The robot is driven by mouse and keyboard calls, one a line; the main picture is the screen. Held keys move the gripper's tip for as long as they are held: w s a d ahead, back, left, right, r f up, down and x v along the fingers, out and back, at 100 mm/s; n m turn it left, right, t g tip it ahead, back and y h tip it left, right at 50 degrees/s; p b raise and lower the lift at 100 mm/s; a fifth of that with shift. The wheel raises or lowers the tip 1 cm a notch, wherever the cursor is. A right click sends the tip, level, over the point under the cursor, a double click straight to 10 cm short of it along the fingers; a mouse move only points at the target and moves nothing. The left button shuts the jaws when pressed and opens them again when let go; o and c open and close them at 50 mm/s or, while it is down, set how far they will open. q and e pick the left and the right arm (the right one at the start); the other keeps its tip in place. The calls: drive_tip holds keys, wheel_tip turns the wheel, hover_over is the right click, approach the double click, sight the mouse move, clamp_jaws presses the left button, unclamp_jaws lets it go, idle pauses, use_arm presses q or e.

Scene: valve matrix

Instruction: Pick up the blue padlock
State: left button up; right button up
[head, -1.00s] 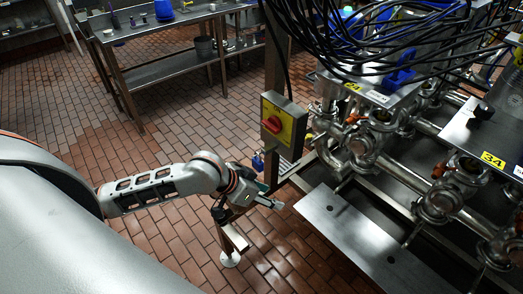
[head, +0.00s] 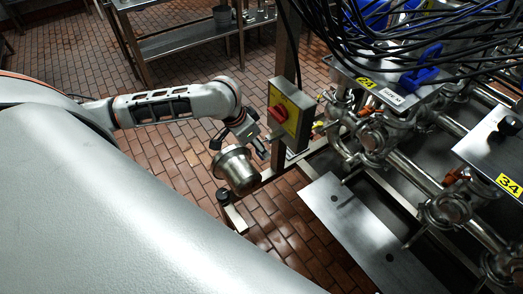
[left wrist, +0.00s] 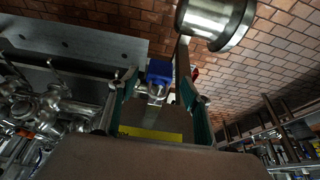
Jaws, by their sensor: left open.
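The blue padlock (left wrist: 159,70) shows in the left wrist view with its shackle toward the camera. It lies between the two fingers of my left gripper (left wrist: 158,92), which is open. I cannot tell whether a finger touches it. In the head view my left gripper (head: 258,143) is beside the yellow switch box (head: 290,118) with a red handle, on its left. The padlock cannot be made out in the head view. My right gripper is in neither view.
A metal pot-like cylinder (head: 235,168) is just below my left gripper; it also shows in the wrist view (left wrist: 215,18). A steel plate (head: 355,225) and pipe valves (head: 375,135) are at right. Cables hang above them. Brick floor lies left.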

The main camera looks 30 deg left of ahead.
use_arm(q)
drive_tip(key=shift+x, duration=1.3)
drive_tip(key=c, duration=1.3)
drive_tip(key=shift+r, duration=0.1)
